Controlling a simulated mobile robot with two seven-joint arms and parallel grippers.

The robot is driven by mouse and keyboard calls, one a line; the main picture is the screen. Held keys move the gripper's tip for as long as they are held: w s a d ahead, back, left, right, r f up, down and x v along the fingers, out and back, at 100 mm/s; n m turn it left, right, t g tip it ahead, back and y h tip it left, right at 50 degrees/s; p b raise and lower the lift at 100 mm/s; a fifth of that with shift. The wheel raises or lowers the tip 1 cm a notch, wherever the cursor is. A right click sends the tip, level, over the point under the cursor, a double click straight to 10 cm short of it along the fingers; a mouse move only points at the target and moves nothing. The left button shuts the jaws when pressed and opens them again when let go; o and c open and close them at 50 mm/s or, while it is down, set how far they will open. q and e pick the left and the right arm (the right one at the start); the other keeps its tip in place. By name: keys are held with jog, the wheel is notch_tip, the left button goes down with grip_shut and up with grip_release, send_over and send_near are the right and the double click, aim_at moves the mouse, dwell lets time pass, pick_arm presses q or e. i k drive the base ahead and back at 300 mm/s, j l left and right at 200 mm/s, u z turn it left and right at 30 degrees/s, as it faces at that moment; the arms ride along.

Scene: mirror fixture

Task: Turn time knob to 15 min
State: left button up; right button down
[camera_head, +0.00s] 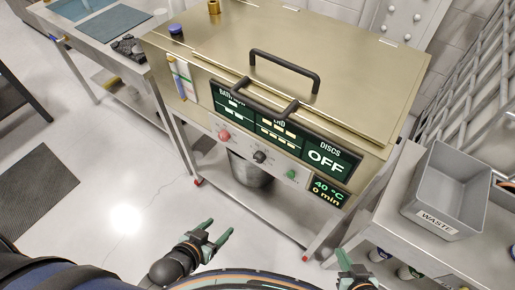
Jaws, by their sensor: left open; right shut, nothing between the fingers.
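The machine's front panel has a row of three knobs: a red one (224,135), a black one (260,157) and a green one (291,174). Their labels are too small to read, so I cannot tell which is the time knob. The small display (328,191) at the right end of the row reads 40 °C and 0 min. My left gripper (221,228) is open and empty, in front of and below the panel, apart from it. My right gripper (343,254) is shut and empty at the bottom, below the display and apart from the panel.
The machine (300,50) has black handles on its lid and front, and a screen reading OFF (328,160). A grey WASTE bin (452,185) sits on a side table at the right. Floor before the panel is clear.

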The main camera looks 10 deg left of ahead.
aim_at(259, 157)
jog(key=j+z, duration=0.1)
jog(key=z, duration=0.25)
jog(key=j+z, duration=0.1)
jog(key=z, duration=0.25)
jog(key=j+z, duration=0.25)
jog(key=j, duration=0.2)
jog(key=k+j+z, duration=0.1)
jog(key=j+z, duration=0.15)
jog(key=j, duration=0.2)
jog(key=k+j, duration=0.1)
jog(key=j, duration=0.3)
jog(key=j+z, duration=0.1)
jog(key=j, duration=0.3)
jog(key=k+j, duration=0.15)
jog(key=j, duration=0.2)
jog(key=k+j+z, duration=0.1)
jog(key=j, duration=0.3)
jog(key=k+j, duration=0.1)
jog(key=j, duration=0.25)
